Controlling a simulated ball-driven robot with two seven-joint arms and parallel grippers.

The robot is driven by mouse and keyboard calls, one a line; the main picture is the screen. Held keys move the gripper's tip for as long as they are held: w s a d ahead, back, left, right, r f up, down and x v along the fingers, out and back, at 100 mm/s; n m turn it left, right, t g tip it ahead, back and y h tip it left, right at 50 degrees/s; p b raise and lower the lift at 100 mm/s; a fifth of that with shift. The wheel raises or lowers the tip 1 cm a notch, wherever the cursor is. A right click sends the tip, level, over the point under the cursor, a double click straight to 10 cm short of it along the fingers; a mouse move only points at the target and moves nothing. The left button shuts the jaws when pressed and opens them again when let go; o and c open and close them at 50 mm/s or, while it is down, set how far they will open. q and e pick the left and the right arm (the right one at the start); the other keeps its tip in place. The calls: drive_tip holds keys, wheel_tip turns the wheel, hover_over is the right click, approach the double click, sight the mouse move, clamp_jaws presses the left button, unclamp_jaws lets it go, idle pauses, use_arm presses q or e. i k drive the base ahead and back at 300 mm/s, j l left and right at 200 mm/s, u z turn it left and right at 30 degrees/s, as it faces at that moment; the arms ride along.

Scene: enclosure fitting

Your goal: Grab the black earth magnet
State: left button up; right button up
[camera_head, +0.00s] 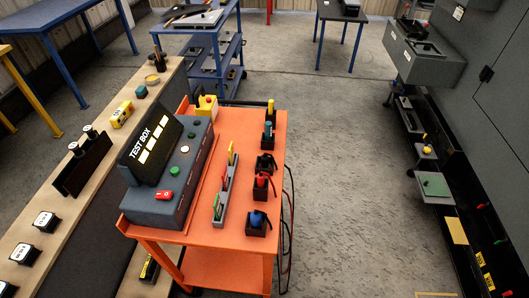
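A row of small dark holders runs down the right side of an orange cart (228,262). A black item (265,162) sits in the middle of this row and looks like the black earth magnet, though it is too small to be certain. A red item (262,181) and a blue item (257,217) stand nearer in the same row. Behind the black item are another dark holder (268,132) and a yellow-topped item (270,105). Neither of my grippers is in view.
A grey test box (150,205) fills the cart's left half, beside a rack of coloured tools (225,185). Cables hang off the cart's right edge. A wooden bench (80,195) stands left; a grey cabinet (490,110) stands right. Open floor (345,180) lies between cart and cabinet.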

sight(264, 164)
drive_tip(key=i+l+u, duration=0.15)
drive_tip(key=l+u, duration=0.2)
drive_tip(key=i+l+u, duration=0.15)
drive_tip(key=l+u, duration=0.55)
drive_tip(key=i, duration=0.05)
